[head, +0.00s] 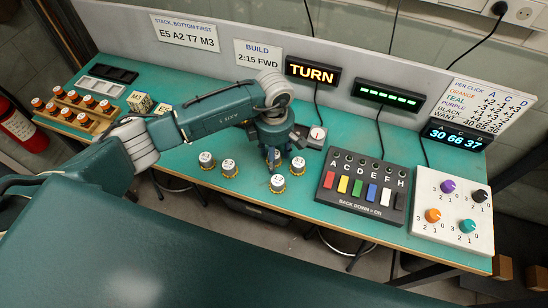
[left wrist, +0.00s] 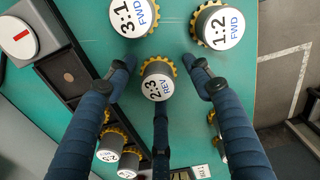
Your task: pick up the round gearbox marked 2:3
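The round gearbox marked 2:3 REV (left wrist: 157,83) has a white top and a yellow toothed rim. In the left wrist view it sits between the dark blue fingers of my left gripper (left wrist: 160,78), which are spread open around it, with gaps at the left and right. In the head view my left gripper (head: 272,148) is over the bench, above a partly hidden gearbox (head: 273,159) whose mark I cannot read there. Gearboxes marked 3:1 FWD (left wrist: 133,15) and 1:2 FWD (left wrist: 219,28) stand close by. My right gripper is not in view.
More gearboxes (head: 206,160) stand along the bench's front edge. A switch box (head: 362,188) and a white knob panel (head: 452,213) are to the right. A small dial (head: 317,133) is just right of my left gripper. A wooden rack (head: 78,108) is at the left.

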